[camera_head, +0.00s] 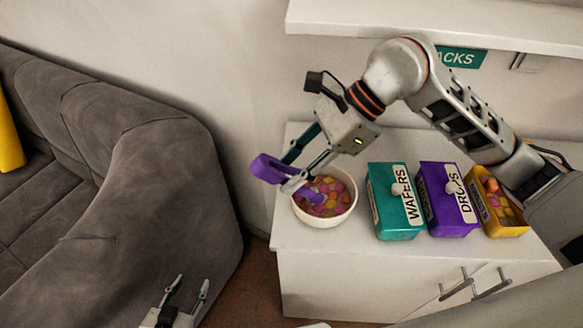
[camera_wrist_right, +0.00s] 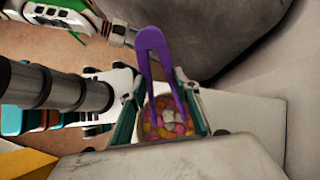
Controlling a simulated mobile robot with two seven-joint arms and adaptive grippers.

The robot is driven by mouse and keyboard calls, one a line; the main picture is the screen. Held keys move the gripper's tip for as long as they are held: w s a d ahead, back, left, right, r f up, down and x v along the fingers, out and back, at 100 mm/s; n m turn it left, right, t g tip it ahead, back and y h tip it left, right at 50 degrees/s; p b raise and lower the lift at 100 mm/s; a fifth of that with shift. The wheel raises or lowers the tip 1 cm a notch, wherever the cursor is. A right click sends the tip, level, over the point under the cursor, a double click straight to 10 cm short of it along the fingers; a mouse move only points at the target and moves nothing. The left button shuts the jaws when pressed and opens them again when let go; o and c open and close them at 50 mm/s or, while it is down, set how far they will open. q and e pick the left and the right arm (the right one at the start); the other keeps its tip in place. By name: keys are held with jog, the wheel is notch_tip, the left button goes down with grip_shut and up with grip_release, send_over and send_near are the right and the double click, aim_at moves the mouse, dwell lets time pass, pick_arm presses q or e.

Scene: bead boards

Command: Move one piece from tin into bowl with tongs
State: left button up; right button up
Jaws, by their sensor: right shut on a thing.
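My right gripper (camera_head: 292,168) is shut on the purple tongs (camera_head: 267,168), held over the white bowl (camera_head: 325,222) on the cabinet top. The tongs' tips point down into the bowl, which holds several pink, orange and yellow pieces. In the right wrist view the tongs (camera_wrist_right: 151,38) straddle the middle of the bowl's contents; a pale piece (camera_wrist_right: 170,116) shows between the arms, but I cannot tell whether they grip it. The yellow tin (camera_head: 511,228) stands open at the right with several pieces inside. My left gripper (camera_head: 191,283) is open and empty at the lower left.
A teal WAFERS tin (camera_head: 382,222) and a purple DROPS tin (camera_head: 445,219), both lidded with knobs, stand between the bowl and the yellow tin. A shelf (camera_head: 430,22) runs above the cabinet (camera_head: 340,277). A grey sofa (camera_head: 150,190) fills the left.

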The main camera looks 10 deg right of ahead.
pick_arm(q)
notch_tip(320, 180, up, 4)
jog(key=p, duration=0.4)
pick_arm(e)
notch_tip(320, 180, up, 10)
jog(key=shift+f, duration=0.1)
grip_shut()
pick_arm(q)
jog(key=o, duration=1.7)
